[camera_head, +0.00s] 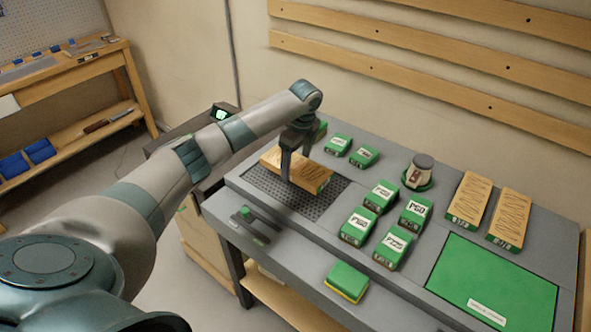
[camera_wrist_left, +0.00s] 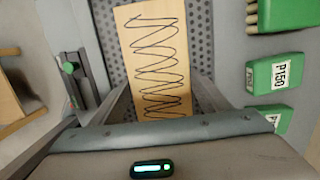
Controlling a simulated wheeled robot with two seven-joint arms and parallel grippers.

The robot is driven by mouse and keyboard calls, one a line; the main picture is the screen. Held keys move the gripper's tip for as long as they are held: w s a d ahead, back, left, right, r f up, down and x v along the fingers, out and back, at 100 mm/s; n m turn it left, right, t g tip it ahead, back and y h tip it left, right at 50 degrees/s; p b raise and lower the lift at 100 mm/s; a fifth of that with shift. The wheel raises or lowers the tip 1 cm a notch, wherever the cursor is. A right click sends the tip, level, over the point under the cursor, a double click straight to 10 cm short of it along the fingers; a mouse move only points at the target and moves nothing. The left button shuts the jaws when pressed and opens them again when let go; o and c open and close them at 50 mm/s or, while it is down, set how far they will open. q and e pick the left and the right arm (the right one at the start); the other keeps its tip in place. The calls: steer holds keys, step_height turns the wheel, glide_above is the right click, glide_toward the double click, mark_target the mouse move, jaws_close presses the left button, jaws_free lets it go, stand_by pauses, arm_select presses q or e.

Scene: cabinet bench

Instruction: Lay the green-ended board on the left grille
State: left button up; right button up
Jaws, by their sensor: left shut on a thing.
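A wooden board (camera_head: 300,172) with a green end and dark scribbled lines on top is over the dark perforated left grille (camera_head: 262,180). My left gripper (camera_head: 297,170) is shut on the board, with one finger on each side. The wrist view shows the board (camera_wrist_left: 152,55) lengthwise between the fingers, with the grille (camera_wrist_left: 202,42) behind it. I cannot tell whether the board touches the grille. Its green end is out of sight in the wrist view. My right gripper is in neither view.
Two similar boards (camera_head: 468,197) lie at the right behind a green panel (camera_head: 490,285). Several green blocks (camera_head: 358,225) stand right of the grille. A round container (camera_head: 418,172) stands farther back. A green-yellow block (camera_head: 346,281) is at the front edge.

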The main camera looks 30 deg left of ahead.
mark_target(296, 165)
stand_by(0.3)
arm_select(q)
steer(key=shift+f+p, duration=0.8)
steer(key=shift+f, duration=1.2)
steer(key=shift+f, duration=0.1)
steer(key=o, duration=1.3)
steer(key=r+b, duration=0.1)
steer(key=r, duration=0.3)
steer(key=d+r+b, duration=0.1)
steer(key=r, duration=0.7)
steer(key=shift+s+d+r+b, duration=0.1)
steer(key=shift+d+b, duration=0.1)
steer(key=shift+b, duration=0.2)
